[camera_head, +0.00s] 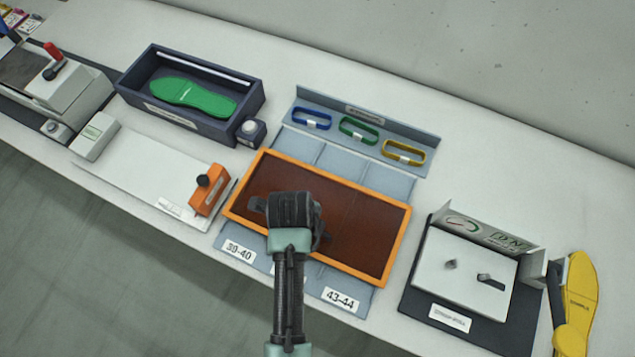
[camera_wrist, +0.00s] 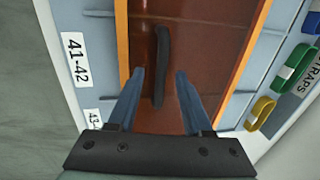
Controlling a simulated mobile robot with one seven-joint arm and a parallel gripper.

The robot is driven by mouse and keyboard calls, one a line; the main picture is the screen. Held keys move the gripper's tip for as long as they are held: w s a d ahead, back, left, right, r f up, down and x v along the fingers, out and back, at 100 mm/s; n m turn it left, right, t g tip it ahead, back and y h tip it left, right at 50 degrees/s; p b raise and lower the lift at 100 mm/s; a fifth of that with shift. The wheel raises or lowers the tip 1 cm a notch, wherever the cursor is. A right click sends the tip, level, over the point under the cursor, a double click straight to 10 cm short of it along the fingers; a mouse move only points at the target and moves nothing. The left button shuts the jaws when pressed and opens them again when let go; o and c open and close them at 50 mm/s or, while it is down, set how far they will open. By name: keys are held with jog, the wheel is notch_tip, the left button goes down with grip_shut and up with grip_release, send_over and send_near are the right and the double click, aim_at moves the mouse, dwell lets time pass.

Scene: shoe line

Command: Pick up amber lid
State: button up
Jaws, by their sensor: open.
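The amber lid (camera_head: 365,222) is a brown see-through panel with an orange frame. It lies over the middle of a grey-blue sorting tray (camera_head: 345,158). In the wrist view the lid (camera_wrist: 212,50) fills the middle and has a dark bar handle (camera_wrist: 162,65). My gripper (camera_head: 293,225) is over the lid's left half in the head view, and my wrist hides that part of the lid. In the wrist view my gripper (camera_wrist: 160,75) is open, with one finger on each side of the handle's near end. I cannot tell how far the fingertips are above the lid.
Blue, green and yellow straps (camera_head: 403,153) stand on a rack behind the tray. An orange block (camera_head: 208,190) is close to the lid's left. A dark box (camera_head: 228,128) with a green insole is back left. A gauge station (camera_head: 460,270) and yellow sole (camera_head: 578,295) are right.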

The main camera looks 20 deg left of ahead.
grip_shut()
dwell(1.4)
